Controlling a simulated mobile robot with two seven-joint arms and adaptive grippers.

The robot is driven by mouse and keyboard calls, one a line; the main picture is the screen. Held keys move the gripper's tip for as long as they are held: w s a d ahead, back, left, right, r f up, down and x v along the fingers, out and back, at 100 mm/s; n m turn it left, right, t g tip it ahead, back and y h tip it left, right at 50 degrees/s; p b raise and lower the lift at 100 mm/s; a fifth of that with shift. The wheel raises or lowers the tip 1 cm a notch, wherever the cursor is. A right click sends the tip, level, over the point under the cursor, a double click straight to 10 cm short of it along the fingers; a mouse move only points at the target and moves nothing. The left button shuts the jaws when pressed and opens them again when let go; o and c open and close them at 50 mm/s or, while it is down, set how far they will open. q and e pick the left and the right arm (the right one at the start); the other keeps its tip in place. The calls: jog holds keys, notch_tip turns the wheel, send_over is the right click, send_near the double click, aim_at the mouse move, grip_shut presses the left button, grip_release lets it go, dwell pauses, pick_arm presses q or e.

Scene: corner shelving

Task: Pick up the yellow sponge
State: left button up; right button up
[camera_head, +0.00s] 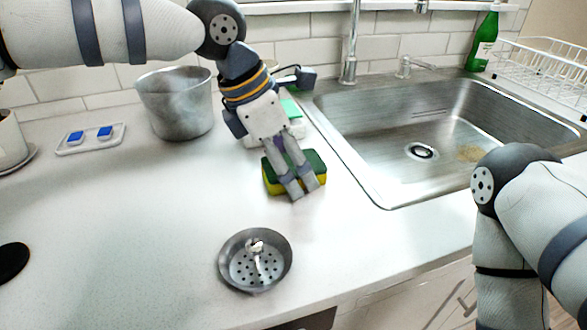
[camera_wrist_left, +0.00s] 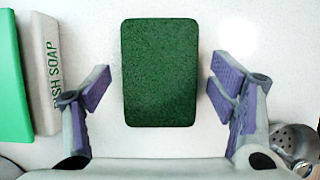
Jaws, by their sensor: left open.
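The yellow sponge (camera_head: 270,178) has a green scouring top and lies on the counter just left of the sink. In the left wrist view its green face (camera_wrist_left: 160,72) fills the middle, upright between the fingers. My left gripper (camera_head: 301,188) is over the sponge and hides part of it in the head view. In the left wrist view the left gripper (camera_wrist_left: 160,100) is open, with one purple-padded finger on each side of the sponge and gaps between. My right arm shows at the right edge, but its gripper is out of view.
A dish soap bottle (camera_wrist_left: 40,72) lies left of the sponge in the wrist view, beside a green item (camera_wrist_left: 12,80). A metal strainer (camera_head: 255,262) sits at the front. A metal pot (camera_head: 177,105) stands behind left. The sink (camera_head: 400,150) is to the right. The left counter is mostly clear.

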dwell(0.3)
pick_arm(q)
jog(key=c, duration=0.8)
notch_tip(320, 180, up, 3)
jog(key=shift+w+f, duration=0.1)
jog(key=s+d+r, duration=0.1)
jog(key=s+r, duration=0.2)
jog(key=s, duration=0.1)
jog(key=s+d+r+p, duration=0.1)
jog(key=s+r, duration=0.3)
jog(key=s, duration=0.1)
jog(key=s+d+r, duration=0.1)
jog(key=s+r, duration=0.2)
jog(key=s, duration=0.1)
jog(key=shift+s+d+r, duration=0.1)
jog(key=shift+s+r, duration=0.2)
jog(key=shift+s, duration=0.1)
pick_arm(e)
jog(key=shift+w+r+t, duration=0.4)
jog(key=shift+w+r, duration=0.5)
jog(key=shift+w, duration=0.1)
pick_arm(q)
jog(key=shift+c, duration=0.6)
